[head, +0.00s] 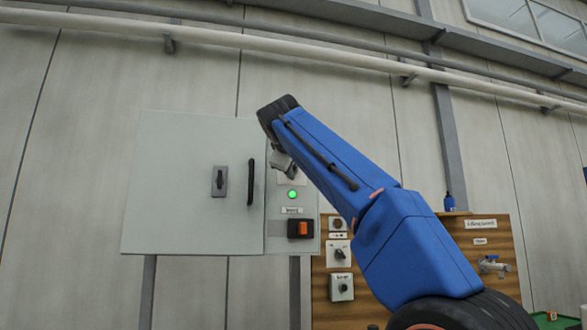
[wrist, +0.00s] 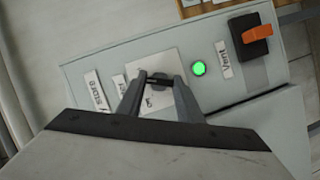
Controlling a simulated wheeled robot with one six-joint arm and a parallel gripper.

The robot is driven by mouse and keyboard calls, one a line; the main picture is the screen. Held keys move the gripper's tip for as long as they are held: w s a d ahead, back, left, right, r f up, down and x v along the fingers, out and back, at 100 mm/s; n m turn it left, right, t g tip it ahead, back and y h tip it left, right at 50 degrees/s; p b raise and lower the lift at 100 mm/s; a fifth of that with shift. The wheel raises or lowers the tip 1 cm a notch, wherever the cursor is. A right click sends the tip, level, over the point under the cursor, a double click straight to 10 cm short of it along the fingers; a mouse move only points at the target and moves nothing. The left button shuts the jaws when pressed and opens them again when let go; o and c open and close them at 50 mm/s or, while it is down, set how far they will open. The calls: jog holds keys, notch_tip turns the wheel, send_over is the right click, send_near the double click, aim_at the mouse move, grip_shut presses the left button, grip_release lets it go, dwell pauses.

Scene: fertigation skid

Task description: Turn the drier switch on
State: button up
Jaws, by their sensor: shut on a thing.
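In the wrist view, a small dark switch knob (wrist: 157,79) sits on a pale plate (wrist: 143,70) on the grey control panel. In the head view my gripper (head: 286,168) is at the panel's upper part, and the arm and fingers hide the knob there.
A lit green lamp (wrist: 198,68) and an orange switch (wrist: 256,35) marked "Vent" are beside the plate. The large grey cabinet (head: 180,200) has a black handle (head: 251,182). A wooden board (head: 470,262) with switches and a tap stands to the right.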

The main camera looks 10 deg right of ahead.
jog(key=m+y, duration=0.1)
jog(key=m, duration=0.1)
jog(key=shift+m+g, duration=0.3)
dwell(0.4)
jog(key=o, duration=1.1)
jog(key=v, duration=1.7)
jog(key=shift+s+d+r, duration=0.15)
jog(key=shift+s+r, duration=0.05)
jog(key=shift+r, duration=0.05)
